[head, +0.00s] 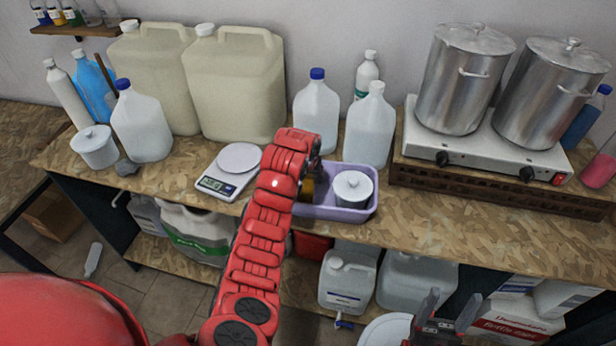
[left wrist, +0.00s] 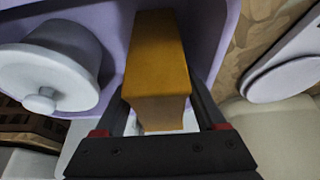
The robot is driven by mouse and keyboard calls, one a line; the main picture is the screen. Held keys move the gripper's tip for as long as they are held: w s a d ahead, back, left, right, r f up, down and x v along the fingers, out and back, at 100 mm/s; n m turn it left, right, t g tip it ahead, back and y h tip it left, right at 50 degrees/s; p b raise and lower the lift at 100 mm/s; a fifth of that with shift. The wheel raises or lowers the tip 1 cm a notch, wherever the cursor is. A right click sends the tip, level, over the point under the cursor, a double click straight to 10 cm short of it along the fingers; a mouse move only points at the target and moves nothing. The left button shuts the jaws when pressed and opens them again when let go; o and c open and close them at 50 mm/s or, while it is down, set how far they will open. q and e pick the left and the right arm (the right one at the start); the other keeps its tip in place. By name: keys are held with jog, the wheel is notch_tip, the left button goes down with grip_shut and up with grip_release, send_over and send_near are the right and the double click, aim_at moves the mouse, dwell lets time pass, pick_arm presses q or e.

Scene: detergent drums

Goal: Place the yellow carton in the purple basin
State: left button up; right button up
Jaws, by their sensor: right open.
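The purple basin (head: 362,212) stands on the worktop near its front edge, right of the scale. A white lidded tub (head: 352,189) fills its right part. My left gripper reaches to the basin's left part, its fingers hidden by my red arm in the head view. A small piece of the yellow carton (head: 307,190) shows beside it. In the left wrist view, the carton (left wrist: 157,60) lies between the left gripper's fingers (left wrist: 157,100), which meet its sides, with the basin (left wrist: 206,30) around it. Whether the carton touches the basin floor is unclear. My right gripper (head: 441,308) is open and empty at the bottom right, below the worktop.
A kitchen scale (head: 229,170) stands left of the basin. White jugs (head: 369,135) stand behind it. A hotplate (head: 485,150) with two steel pots is at the right. The worktop's front strip right of the basin is clear.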

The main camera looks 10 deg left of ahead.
aim_at(306, 177)
pick_arm(q)
jog(key=shift+r, duration=0.15)
jog(key=shift+s+r+b, duration=0.15)
jog(key=shift+r+b, duration=0.25)
jog(key=b+v, duration=0.2)
jog(key=shift+s+r, duration=0.15)
jog(key=shift+r, duration=0.15)
jog(key=p+v, duration=0.2)
jog(key=v, duration=0.4)
jog(key=shift+r+p, duration=0.2)
jog(key=shift+p, duration=0.15)
jog(key=shift+v, duration=1)
